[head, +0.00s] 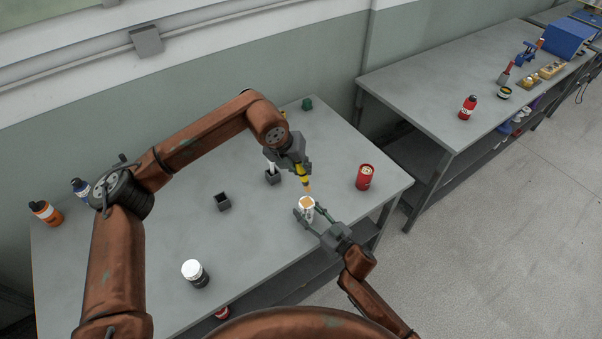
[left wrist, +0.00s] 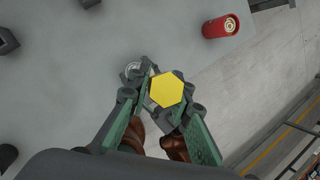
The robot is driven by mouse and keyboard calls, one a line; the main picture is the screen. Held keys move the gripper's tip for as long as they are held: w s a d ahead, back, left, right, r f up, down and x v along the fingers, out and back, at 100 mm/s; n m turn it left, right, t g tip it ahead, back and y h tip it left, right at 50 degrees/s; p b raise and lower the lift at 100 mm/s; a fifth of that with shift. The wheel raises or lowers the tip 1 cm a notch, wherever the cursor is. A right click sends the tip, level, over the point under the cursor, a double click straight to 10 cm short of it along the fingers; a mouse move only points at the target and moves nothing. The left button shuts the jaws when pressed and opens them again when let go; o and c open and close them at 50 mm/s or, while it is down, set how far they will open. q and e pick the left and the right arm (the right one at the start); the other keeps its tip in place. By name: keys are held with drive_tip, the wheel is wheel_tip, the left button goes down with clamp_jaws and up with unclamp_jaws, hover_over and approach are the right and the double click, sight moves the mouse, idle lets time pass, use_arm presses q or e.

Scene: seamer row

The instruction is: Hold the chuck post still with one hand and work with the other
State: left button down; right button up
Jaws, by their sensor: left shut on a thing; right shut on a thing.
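The chuck post (head: 307,208) is a short white upright piece with an orange-tan top, near the table's front edge. My right gripper (head: 308,216) is shut around it from the front. My left gripper (head: 302,168) is above and is shut on a yellow tool (head: 304,178) with an orange-tan tip that points down toward the post. A small gap seems to show between tip and post top; I cannot tell how exactly they line up. In the left wrist view the tool's yellow six-sided end (left wrist: 167,91) faces the camera between the fingers and hides what lies beneath.
On the table (head: 150,250) stand a red can (head: 364,178), a dark holder with a white piece (head: 273,177), an empty square holder (head: 223,203) and a white-lidded jar (head: 195,274). Orange (head: 45,212) and blue (head: 80,189) bottles stand at the left. Another bench (head: 430,95) is at the right.

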idle(0.4)
drive_tip(key=o, duration=1.3)
drive_tip(key=v, duration=1.2)
